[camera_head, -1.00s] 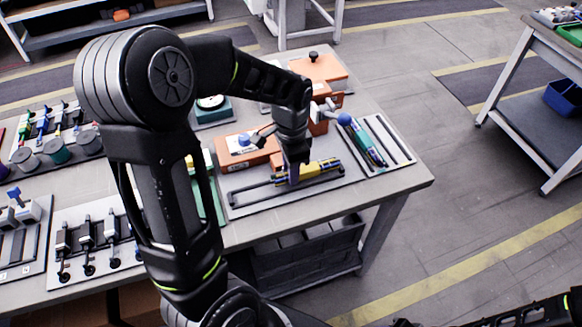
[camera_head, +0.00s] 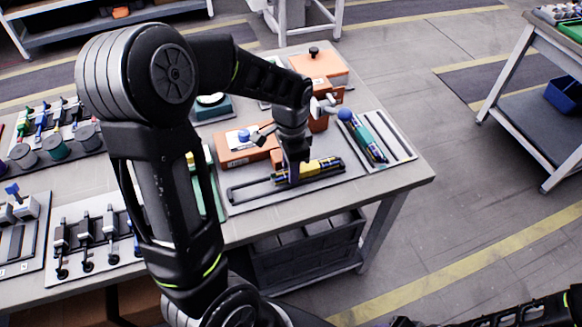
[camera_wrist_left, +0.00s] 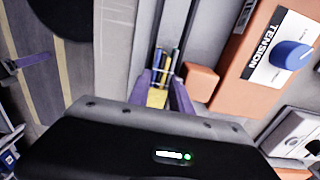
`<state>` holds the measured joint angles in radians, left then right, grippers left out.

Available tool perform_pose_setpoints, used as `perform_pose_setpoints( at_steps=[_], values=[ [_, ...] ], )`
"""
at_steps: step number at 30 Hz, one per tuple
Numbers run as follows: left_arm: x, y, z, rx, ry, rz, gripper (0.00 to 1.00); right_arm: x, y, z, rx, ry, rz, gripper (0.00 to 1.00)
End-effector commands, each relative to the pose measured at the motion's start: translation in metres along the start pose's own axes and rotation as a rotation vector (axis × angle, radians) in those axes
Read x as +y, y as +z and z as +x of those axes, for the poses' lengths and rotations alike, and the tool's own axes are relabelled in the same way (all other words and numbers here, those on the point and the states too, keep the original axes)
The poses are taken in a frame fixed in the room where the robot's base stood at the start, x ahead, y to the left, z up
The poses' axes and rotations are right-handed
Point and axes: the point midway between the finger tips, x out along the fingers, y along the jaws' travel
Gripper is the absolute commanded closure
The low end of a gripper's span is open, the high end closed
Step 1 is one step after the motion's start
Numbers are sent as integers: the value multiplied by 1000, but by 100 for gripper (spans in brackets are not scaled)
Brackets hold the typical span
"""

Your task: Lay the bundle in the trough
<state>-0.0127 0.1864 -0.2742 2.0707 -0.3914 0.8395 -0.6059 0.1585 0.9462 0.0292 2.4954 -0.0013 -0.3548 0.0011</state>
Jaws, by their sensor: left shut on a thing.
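The trough (camera_head: 250,190) is a long dark-railed frame on a grey plate near the bench's front edge. My left gripper (camera_head: 293,178) points down over the trough and is shut on the bundle. In the left wrist view, the purple fingertips (camera_wrist_left: 162,92) close around the bundle's yellow part (camera_wrist_left: 157,97). Its thin rods extend beyond the fingers between grey rails. I cannot tell whether the bundle touches the trough floor. My right gripper is out of view.
An orange box with a blue knob (camera_head: 240,150) stands just behind the trough; the wrist view shows it labelled TENSION (camera_wrist_left: 262,50). An orange block (camera_head: 320,68) stands farther back.

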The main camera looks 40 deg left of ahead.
Motion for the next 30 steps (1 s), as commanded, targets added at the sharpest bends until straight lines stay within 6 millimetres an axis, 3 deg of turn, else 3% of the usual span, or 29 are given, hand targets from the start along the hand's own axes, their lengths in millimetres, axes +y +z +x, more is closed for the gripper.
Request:
perform_pose_setpoints(
  at_steps=[22, 23, 30],
  values=[
    [0, 0, 6, 1, 0, 0, 100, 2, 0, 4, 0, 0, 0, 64],
    [0, 0, 6, 1, 0, 0, 74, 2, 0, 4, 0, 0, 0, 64],
    [-1, 0, 6, 1, -2, 0, 54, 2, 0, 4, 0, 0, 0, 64]
  ],
)
